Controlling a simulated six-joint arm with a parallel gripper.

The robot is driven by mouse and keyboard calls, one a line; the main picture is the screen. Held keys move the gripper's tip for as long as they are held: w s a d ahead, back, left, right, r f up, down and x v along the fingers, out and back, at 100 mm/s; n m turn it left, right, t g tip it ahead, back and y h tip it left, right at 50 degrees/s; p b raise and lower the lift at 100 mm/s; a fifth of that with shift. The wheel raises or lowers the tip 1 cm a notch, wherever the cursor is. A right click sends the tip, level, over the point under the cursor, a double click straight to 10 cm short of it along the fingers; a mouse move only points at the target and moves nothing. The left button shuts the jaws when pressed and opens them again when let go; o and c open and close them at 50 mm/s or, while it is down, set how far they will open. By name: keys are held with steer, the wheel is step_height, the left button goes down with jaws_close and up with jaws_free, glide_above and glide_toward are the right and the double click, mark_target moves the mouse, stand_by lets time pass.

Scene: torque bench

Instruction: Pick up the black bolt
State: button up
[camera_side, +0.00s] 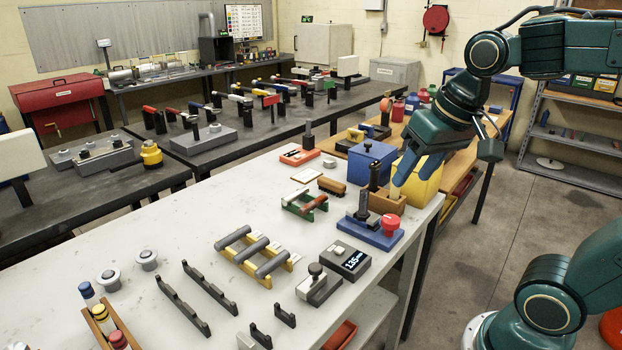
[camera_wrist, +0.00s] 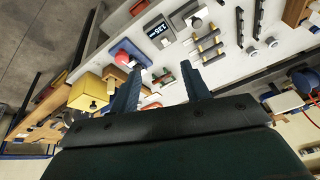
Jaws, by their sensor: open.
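My gripper (camera_side: 405,175) is open, its teal fingers pointing down over the right part of the white bench, by the yellow bin. In the wrist view my gripper (camera_wrist: 162,74) shows two spread fingers with nothing held between them. I cannot clearly single out the black bolt. A dark upright piece (camera_side: 374,177) stands at the wooden holder (camera_side: 388,202), just left of the fingertips. Another dark post (camera_side: 363,203) stands on a blue fixture (camera_side: 372,235) with a red knob (camera_side: 390,224). The fixture also shows in the wrist view (camera_wrist: 122,50).
A yellow bin (camera_side: 420,182) and a blue bin (camera_side: 371,163) stand close to my gripper. A black display box (camera_side: 345,261), a rack of grey rods (camera_side: 256,255) and dark rails (camera_side: 210,290) lie on the bench. Its left middle is clear.

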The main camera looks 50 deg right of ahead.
steer(key=w+d+f+m+g, duration=0.1)
steer(key=w+d+m+g, duration=0.1)
steer(key=w+d+m, duration=0.7)
steer(key=m+g, duration=0.2)
steer(key=m, duration=0.3)
glide_above(365, 190)
step_height(365, 190, down, 7)
steer(key=shift+a+r, duration=0.1)
steer(key=shift+a, duration=0.05)
steer(key=shift+f, duration=4.3)
steer(key=shift+f, duration=2.6)
